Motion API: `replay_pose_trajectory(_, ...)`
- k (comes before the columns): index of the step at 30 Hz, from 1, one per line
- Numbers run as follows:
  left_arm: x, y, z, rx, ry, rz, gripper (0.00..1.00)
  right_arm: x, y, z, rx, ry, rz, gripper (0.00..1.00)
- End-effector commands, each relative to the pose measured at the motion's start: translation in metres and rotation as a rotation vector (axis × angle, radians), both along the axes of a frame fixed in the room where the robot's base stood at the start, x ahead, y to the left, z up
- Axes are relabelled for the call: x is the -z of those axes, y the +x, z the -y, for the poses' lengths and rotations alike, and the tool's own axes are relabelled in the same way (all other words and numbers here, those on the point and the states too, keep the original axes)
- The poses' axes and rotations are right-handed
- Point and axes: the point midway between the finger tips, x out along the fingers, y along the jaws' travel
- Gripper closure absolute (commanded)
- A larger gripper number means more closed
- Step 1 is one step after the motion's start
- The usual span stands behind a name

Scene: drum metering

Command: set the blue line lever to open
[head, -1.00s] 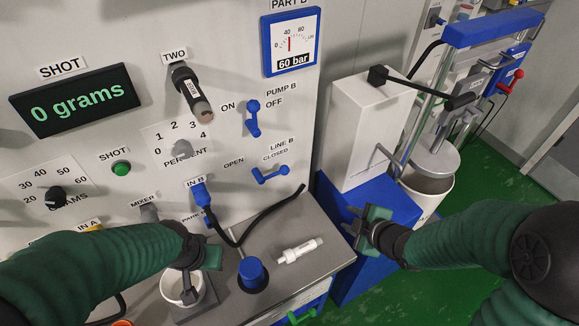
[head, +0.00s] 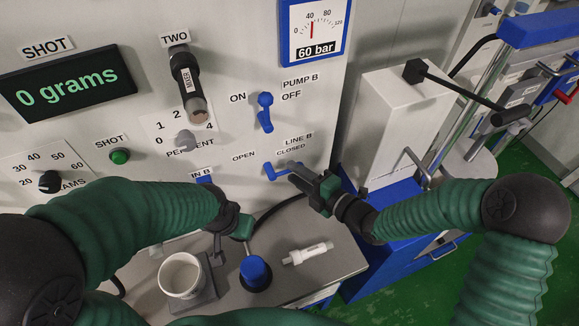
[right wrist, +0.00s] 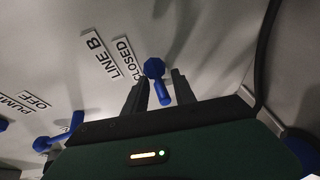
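The blue line lever (head: 284,170) is on the wall panel under the LINE B label, with its handle pointing right, toward the CLOSED side. My right gripper (head: 303,180) is at the lever from the right. In the right wrist view, the blue lever (right wrist: 161,92) has its handle between the two dark, spread fingers (right wrist: 159,95); a gap shows beside it, and firm contact cannot be seen. My left gripper (head: 236,226) is below the panel, to the right of a white cup (head: 178,283); its finger opening is hidden.
The blue pump lever (head: 265,112) is above, near ON and OFF. A blue-topped post (head: 255,272) and a white tube (head: 307,253) are on the grey bench. A white box unit (head: 395,120) stands to the right.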

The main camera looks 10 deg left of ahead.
Motion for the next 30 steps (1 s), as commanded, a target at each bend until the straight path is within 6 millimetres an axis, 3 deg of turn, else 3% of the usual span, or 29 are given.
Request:
replay_pose_trajectory(4,-0.004,0.0,0.0,0.0,0.0,0.0,1.0,0.003,0.011,-0.019,-0.002,-0.002,0.0,0.68)
replay_pose_trajectory(14,-0.003,0.0,0.0,0.0,0.0,-0.001,1.0,0.005,0.015,-0.023,0.0,-0.002,0.0,0.69)
replay_pose_trajectory(21,-0.003,0.0,0.0,0.0,0.0,0.0,1.0,0.005,0.014,-0.023,-0.001,-0.002,0.0,1.0)
replay_pose_trajectory(30,-0.003,0.0,0.0,0.0,0.0,0.0,1.0,0.006,0.015,-0.022,0.003,-0.005,-0.002,1.0)
